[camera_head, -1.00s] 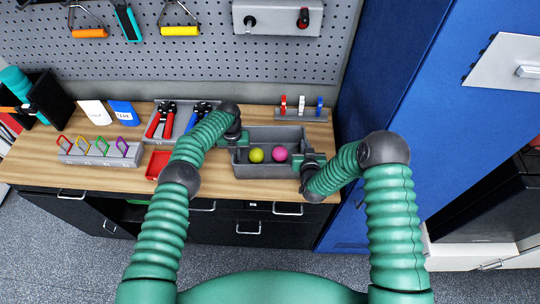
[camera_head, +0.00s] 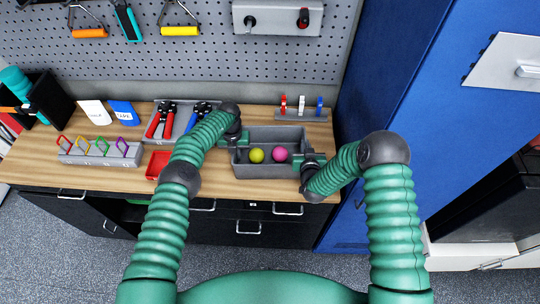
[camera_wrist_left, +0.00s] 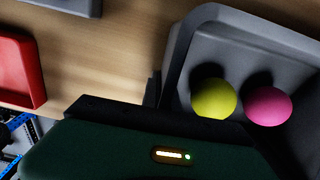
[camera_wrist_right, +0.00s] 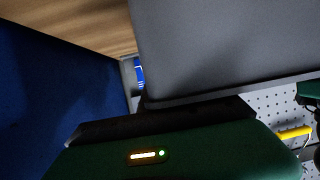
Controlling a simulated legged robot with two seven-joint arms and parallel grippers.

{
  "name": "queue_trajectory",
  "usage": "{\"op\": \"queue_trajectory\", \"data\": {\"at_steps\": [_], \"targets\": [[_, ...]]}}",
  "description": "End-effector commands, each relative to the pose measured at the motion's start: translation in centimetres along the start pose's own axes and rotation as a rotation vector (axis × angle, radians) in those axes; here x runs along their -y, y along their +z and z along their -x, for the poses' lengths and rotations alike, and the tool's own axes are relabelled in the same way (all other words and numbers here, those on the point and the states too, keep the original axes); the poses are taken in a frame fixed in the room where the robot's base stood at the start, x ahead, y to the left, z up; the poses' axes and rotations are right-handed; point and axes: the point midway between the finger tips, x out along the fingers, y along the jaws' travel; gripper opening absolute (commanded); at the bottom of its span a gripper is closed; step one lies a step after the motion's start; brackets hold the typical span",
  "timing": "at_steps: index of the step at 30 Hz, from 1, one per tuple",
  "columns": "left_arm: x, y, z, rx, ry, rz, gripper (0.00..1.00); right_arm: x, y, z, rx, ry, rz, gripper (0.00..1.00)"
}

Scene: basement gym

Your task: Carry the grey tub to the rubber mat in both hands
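The grey tub (camera_head: 270,172) stands at the front of the wooden workbench, with a yellow-green ball (camera_head: 256,155) and a pink ball (camera_head: 280,154) in it. Both balls also show in the left wrist view. My left gripper (camera_head: 242,139) is at the tub's left wall, and my right gripper (camera_head: 306,160) is at its right wall. In the right wrist view the tub's grey wall (camera_wrist_right: 225,50) fills much of the picture, close to the gripper. The fingertips are mostly hidden, so their closure is unclear. I cannot make out a rubber mat.
A small red tray (camera_head: 157,165) and a grey tray with pliers (camera_head: 160,120) lie left of the tub. A rack with coloured clips (camera_head: 90,151) is further left. A small rack (camera_head: 300,113) stands behind the tub. A blue cabinet (camera_head: 390,90) rises close on the right.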

Motion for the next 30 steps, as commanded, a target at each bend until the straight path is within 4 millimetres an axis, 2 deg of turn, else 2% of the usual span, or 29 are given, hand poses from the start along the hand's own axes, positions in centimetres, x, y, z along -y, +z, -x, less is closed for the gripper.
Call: {"op": "queue_trajectory", "data": {"at_steps": [5, 15, 30], "targets": [[0.3, -0.2, 0.7, -0.006, -0.004, -0.004, 0.0, -0.1, -0.8, 0.2, -0.003, 0.003, -0.002, 0.0], [0.2, -0.1, 5.1, -0.004, -0.003, -0.002, 0.0, -0.1, -4.8, 2.0, -0.006, 0.002, -0.002, 0.0], [0.2, -0.1, 5.0, -0.004, -0.003, -0.003, 0.0, 0.0, -4.8, 1.9, -0.006, 0.002, -0.002, 0.0]]}}
